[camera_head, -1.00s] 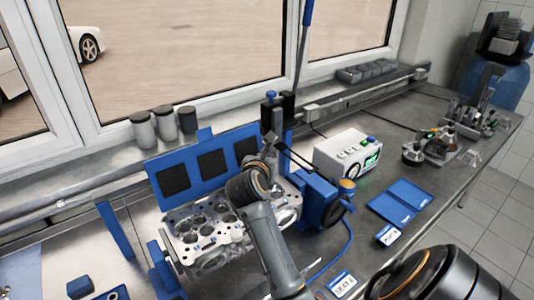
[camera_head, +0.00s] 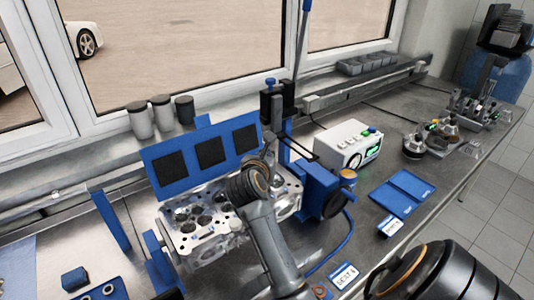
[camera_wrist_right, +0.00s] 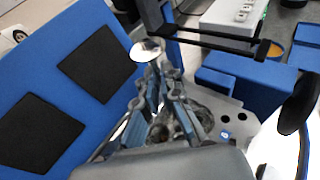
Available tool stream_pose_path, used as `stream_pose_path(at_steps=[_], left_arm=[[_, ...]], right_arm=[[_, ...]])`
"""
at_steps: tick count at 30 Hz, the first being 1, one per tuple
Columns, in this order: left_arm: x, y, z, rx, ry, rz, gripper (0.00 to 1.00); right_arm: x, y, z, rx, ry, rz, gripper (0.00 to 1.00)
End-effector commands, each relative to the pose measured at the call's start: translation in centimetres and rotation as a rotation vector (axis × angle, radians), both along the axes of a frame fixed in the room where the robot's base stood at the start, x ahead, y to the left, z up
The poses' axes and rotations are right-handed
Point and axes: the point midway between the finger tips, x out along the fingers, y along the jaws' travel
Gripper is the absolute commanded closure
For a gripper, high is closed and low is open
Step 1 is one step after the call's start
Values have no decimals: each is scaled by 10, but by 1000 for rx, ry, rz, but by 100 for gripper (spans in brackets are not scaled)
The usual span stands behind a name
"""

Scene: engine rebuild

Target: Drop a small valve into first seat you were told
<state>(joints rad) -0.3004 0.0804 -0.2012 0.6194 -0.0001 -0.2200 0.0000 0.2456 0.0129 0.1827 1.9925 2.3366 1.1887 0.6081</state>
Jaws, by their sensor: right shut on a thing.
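The silvery cylinder head (camera_head: 203,244) sits on the bench in a blue stand, with round valve seats on its top. My right gripper (camera_head: 269,147) is above its right end, partly hidden by my own wrist. In the right wrist view the gripper (camera_wrist_right: 160,76) is shut on a small valve (camera_wrist_right: 147,50). The valve's shiny round disc shows beyond the fingertips; its stem is mostly hidden between them. The valve is held up, apart from the head. Which seat lies below it I cannot tell. My left gripper is out of view.
A blue panel with dark square pads (camera_head: 207,153) stands behind the head. A blue fixture with a post (camera_head: 276,107) stands close on the right. A white device (camera_head: 348,143), blue trays (camera_head: 403,192) and labels (camera_head: 345,275) lie farther right.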

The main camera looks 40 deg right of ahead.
Motion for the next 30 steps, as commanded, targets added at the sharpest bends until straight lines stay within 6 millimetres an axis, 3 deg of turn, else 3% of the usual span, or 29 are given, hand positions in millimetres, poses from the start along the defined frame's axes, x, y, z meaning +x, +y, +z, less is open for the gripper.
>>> stream_pose_path(at_steps=[30], left_arm=[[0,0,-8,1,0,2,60]], right_arm=[[0,0,-9,-2,0,-1,100]])
